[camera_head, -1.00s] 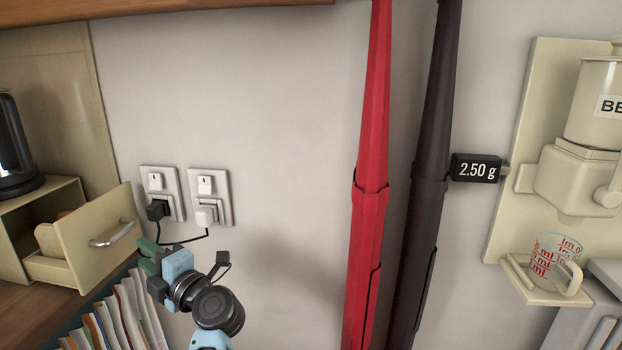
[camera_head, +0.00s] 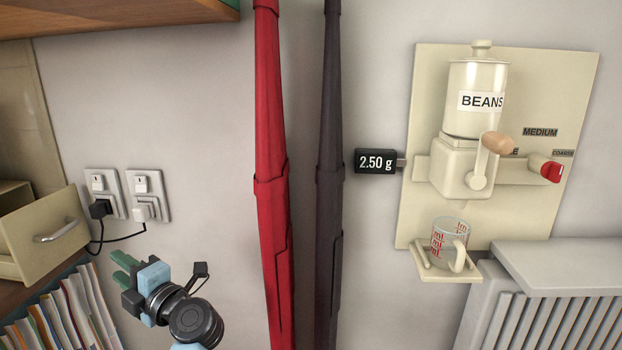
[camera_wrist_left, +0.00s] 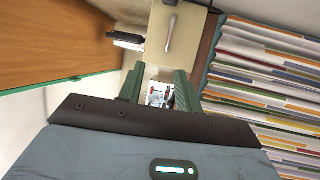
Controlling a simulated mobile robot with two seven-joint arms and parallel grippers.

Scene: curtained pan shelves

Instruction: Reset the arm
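My left gripper (camera_head: 124,268) shows at the lower left of the head view, in front of the wall and below the sockets. Its green fingers also show in the left wrist view (camera_wrist_left: 160,88), where they stand apart with a gap between them. A small white and red thing (camera_wrist_left: 158,97) shows through that gap; I cannot tell what it is or how far off it is. I see nothing clearly held. My right gripper is in neither view.
An open cream drawer (camera_head: 40,238) and upright papers (camera_head: 55,315) are left of my gripper. Two plugged sockets (camera_head: 148,195) are above it. A red folded umbrella-like thing (camera_head: 271,190) and a dark one (camera_head: 329,190) hang to the right, then a bean grinder (camera_head: 465,165) with a measuring cup (camera_head: 447,245).

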